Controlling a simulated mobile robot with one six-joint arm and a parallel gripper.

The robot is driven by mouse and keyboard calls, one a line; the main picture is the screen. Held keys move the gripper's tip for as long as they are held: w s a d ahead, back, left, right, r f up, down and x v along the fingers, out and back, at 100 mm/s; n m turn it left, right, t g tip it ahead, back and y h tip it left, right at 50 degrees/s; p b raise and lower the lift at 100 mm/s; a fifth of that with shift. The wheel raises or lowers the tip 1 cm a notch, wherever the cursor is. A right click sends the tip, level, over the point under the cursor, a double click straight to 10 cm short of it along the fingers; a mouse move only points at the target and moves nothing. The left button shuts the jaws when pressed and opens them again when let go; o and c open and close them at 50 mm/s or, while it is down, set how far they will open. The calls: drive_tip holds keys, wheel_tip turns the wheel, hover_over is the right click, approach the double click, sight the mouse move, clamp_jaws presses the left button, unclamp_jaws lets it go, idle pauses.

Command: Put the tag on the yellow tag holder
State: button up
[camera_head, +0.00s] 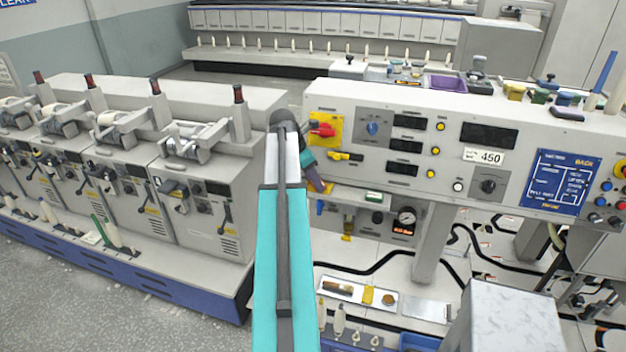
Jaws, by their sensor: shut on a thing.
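My arm, teal and grey, rises up the middle, bends at a dark joint and drops toward the white machine's front. My gripper (322,186) is small and partly hidden at its end, just below the control panel. It appears shut on a small orange-yellow piece, likely the tag (328,188); its shape is hard to make out. A small yellow fitting (346,156), possibly the yellow tag holder, sits on the panel front, up and right of my gripper and apart from it. Another small yellow piece (346,237) hangs lower, below the panel.
A red rotary switch (325,129) on a yellow plate is close above my gripper. A pressure gauge (406,216) and a green-topped fitting (374,196) are to the right. A tray (330,293) lies lower down. Spindle machines (190,215) stand left; a grey block (508,315) is front right.

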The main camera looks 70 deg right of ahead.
drive_tip(key=shift+a+f, duration=0.1)
drive_tip(key=shift+f, duration=0.1)
drive_tip(key=o, duration=0.8)
drive_tip(key=shift+f, duration=0.1)
drive_tip(key=shift+c, duration=0.2)
drive_tip(key=shift+w+r, duration=0.1)
drive_tip(key=shift+r, duration=0.65)
drive_tip(key=b+v, duration=0.3)
drive_tip(key=v, duration=0.8)
drive_tip(key=shift+r+b, duration=0.4)
drive_tip(key=shift+w+f, duration=0.1)
